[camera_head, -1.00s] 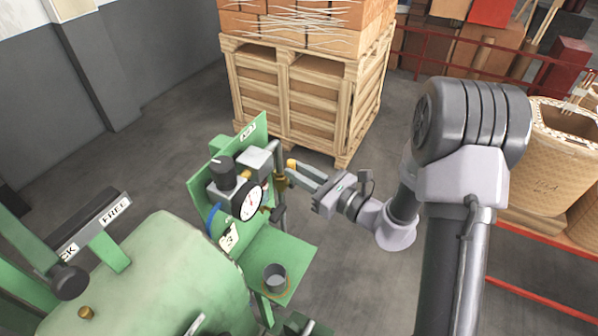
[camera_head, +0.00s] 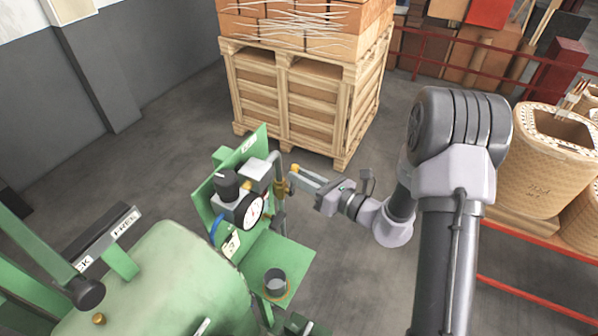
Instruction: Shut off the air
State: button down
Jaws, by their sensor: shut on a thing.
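A green panel (camera_head: 221,169) carries a black regulator knob (camera_head: 227,184), a round white gauge (camera_head: 251,210) and a pipe with brass fittings (camera_head: 281,187) on its right side. A small yellow part (camera_head: 295,169), apparently the air valve's handle, shows beside the pipe. My gripper (camera_head: 302,174) reaches in from the right and is shut on this yellow handle. The fingers partly hide it, so its full shape and angle cannot be told.
A grey cup (camera_head: 275,280) sits on a green shelf (camera_head: 285,252) below the panel. A wooden crate (camera_head: 305,105) stands behind.

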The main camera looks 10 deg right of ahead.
jog(key=w+d+f+m+g+p, duration=0.2)
jog(key=w+f+m+g+p, duration=0.1)
jog(key=m, duration=0.9)
jog(key=shift+w+d+f+m+p, duration=0.35)
jog(key=shift+w+f+p, duration=0.15)
jog(key=shift+f+p, duration=0.85)
jog(key=shift+y, duration=0.3)
jog(key=c, duration=1.3)
grip_release()
jog(key=shift+r, duration=0.1)
jog(key=v, duration=1.7)
jog(key=shift+d+r, duration=0.2)
